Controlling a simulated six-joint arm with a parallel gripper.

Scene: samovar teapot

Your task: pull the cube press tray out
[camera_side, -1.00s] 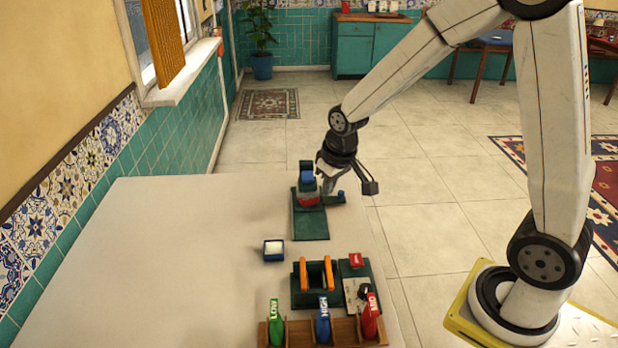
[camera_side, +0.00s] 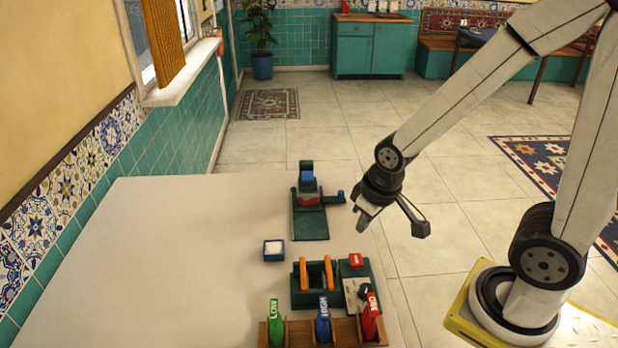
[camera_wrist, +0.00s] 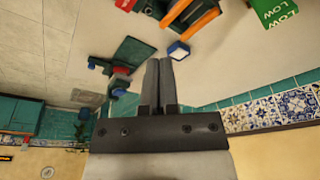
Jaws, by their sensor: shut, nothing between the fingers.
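The cube press (camera_side: 307,172) stands at the right side of the table, with a dark green upright, a blue block, a red part and a side arm with a blue knob (camera_side: 340,194). A flat dark green plate (camera_side: 311,224), perhaps its tray, extends toward the camera; it also shows in the wrist view (camera_wrist: 133,52). I cannot tell from here whether the tray is a separate piece. My gripper (camera_side: 361,228) is shut and empty, right of the press near the table's right edge, apart from it.
A small blue box with a white top (camera_side: 274,250) sits left of the plate. A green holder with orange handles (camera_side: 317,284) and a rack of green, blue and red labelled pieces (camera_side: 323,331) stand nearer the camera. The table's left part is clear.

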